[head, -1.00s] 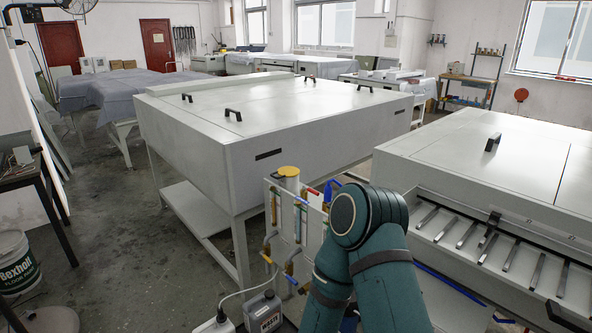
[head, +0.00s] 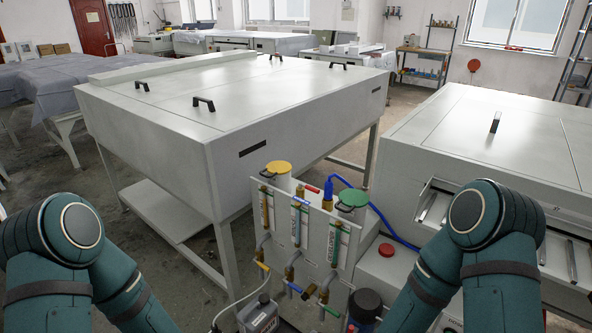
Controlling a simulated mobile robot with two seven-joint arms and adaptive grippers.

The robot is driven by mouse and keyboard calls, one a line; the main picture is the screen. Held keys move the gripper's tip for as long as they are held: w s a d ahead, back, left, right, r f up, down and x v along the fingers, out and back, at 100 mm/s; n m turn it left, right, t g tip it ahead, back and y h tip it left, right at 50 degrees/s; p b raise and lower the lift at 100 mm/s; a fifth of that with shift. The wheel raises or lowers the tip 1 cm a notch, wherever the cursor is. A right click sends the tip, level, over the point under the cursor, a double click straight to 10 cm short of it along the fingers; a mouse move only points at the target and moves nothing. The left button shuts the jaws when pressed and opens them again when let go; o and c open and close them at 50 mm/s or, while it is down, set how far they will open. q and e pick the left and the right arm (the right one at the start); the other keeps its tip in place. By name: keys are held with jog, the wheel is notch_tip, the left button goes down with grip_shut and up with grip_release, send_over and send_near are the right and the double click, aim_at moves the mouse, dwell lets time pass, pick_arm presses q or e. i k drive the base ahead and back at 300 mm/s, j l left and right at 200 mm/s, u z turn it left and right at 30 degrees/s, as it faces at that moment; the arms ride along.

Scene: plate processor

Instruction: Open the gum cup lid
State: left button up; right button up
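Two lidded cups stand behind a grey panel in the head view, and I cannot tell from the picture which is the gum cup. One has a yellow lid (head: 278,168) and the other a green lid (head: 353,198). Both lids look shut. The panel (head: 316,235) carries upright coloured tubes with labels too small to read. My arms show at the lower left and lower right, with the panel between them. Neither gripper is in view.
Valves with coloured handles sit low on the panel. A blue hose (head: 373,212) curves behind the green lid. A red knob (head: 387,250) is to the right. Large grey machines stand behind (head: 230,165) and right (head: 540,150).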

aim_at(275, 168)
jog(key=i+j+z, duration=0.2)
jog(key=j+z, duration=0.25)
jog(key=i+j+z, duration=0.1)
jog(key=j+z, duration=0.2)
jog(key=z, duration=0.15)
